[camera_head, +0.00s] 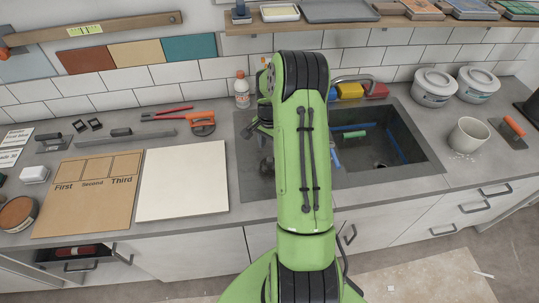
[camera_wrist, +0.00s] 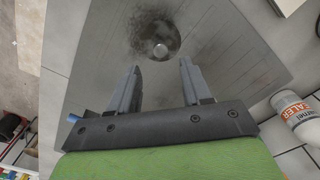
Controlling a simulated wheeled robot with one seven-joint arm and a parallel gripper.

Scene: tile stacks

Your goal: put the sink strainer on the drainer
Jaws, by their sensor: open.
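The sink strainer (camera_wrist: 152,38) is a dark round piece with a shiny metal knob, at the top middle of the wrist view. It rests on the grey, faintly grooved drainer (camera_wrist: 235,65), which also shows left of the basin in the head view (camera_head: 252,187). A dark smudge lies around the strainer. My gripper (camera_wrist: 159,75) is open and empty. Its two fingers point toward the strainer, with a gap between them and it. In the head view my arm hides much of the drainer and the near-left part of the sink.
The sink basin (camera_head: 400,155) holds a green piece (camera_head: 355,134) and blue items. A white bottle (camera_head: 242,90) stands behind the drainer. A faucet and yellow (camera_head: 349,91) and red (camera_head: 376,91) sponges sit behind the basin. A white panel (camera_head: 183,180) lies left of the drainer.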

